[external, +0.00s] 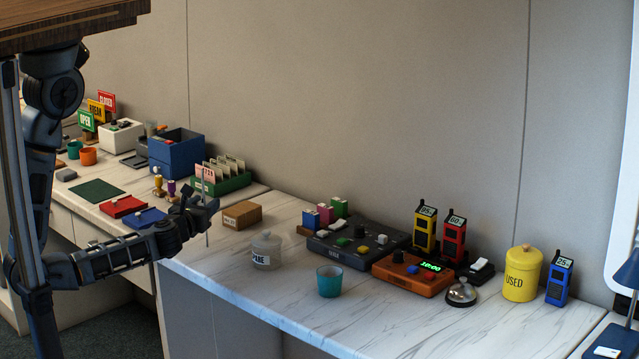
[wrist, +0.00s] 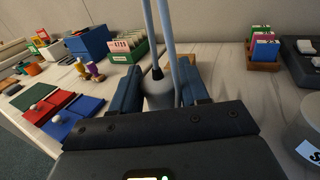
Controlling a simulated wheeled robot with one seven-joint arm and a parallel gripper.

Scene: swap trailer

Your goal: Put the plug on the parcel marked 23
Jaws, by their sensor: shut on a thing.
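My gripper (external: 204,208) is shut, held out over the near edge of the counter. In the wrist view its dark blue fingers close on a pale grey body with a black tip, which I take to be the plug (wrist: 158,92). Thin pale rods rise beside it; in the external view a thin upright rod shows above and below the fingers. The brown cardboard parcel (external: 243,215) with a white label lies on the counter, just right of my gripper and apart from it. The label is too small to read surely.
Right of the parcel stand a lidded glass jar (external: 266,250) and a teal cup (external: 330,281). A dark control panel (external: 325,247) is behind them. Left are a green card box (external: 222,184), stamps and blue (external: 146,218) and red pads. The counter's front edge is bare.

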